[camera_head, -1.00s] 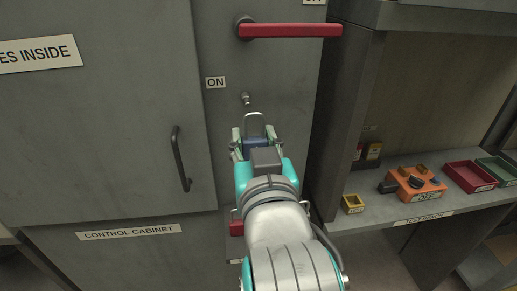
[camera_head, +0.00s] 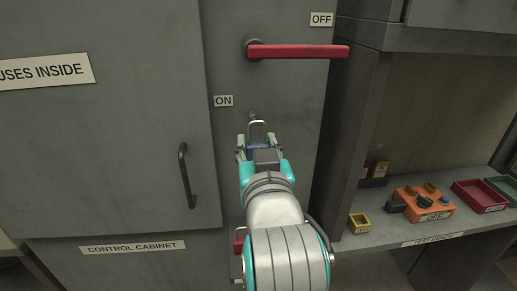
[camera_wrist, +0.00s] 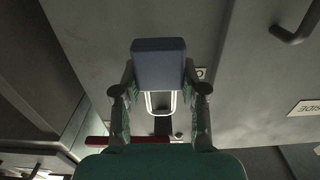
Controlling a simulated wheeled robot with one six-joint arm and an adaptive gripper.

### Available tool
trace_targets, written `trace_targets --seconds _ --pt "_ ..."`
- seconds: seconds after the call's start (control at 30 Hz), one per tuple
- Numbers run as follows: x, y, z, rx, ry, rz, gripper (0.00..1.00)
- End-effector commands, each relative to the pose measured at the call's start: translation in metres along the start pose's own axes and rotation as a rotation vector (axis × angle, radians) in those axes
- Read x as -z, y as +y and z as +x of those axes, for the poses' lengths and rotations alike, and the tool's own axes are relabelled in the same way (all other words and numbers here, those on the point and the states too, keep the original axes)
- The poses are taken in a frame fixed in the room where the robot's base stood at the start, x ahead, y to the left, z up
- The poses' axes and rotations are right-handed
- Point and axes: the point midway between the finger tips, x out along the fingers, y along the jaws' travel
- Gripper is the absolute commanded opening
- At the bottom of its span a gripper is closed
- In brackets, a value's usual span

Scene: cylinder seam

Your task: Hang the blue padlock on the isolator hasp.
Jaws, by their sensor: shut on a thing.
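My gripper (camera_head: 258,143) is shut on the blue padlock (camera_head: 258,148), one finger on each side of its body. In the wrist view the padlock (camera_wrist: 158,62) shows its blue body between the fingers of my gripper (camera_wrist: 158,88), with the pale shackle (camera_wrist: 148,103) beyond it. In the head view the shackle points up the cabinet front. The small metal isolator hasp (camera_head: 252,115) sits below the ON label, just above the shackle top. The shackle overlaps its lower part in the picture; I cannot tell whether they touch.
A red isolator handle (camera_head: 300,51) lies level above the hasp, pointing right toward the OFF label (camera_head: 321,19). A dark door handle (camera_head: 185,175) stands out at left.

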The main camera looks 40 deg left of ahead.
Motion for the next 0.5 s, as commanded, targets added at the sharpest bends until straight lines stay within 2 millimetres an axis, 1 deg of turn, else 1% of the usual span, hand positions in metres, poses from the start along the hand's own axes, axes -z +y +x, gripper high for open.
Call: trace_targets --seconds 0.5 --pt "-0.002 0.000 0.026 0.000 0.001 0.000 0.00"
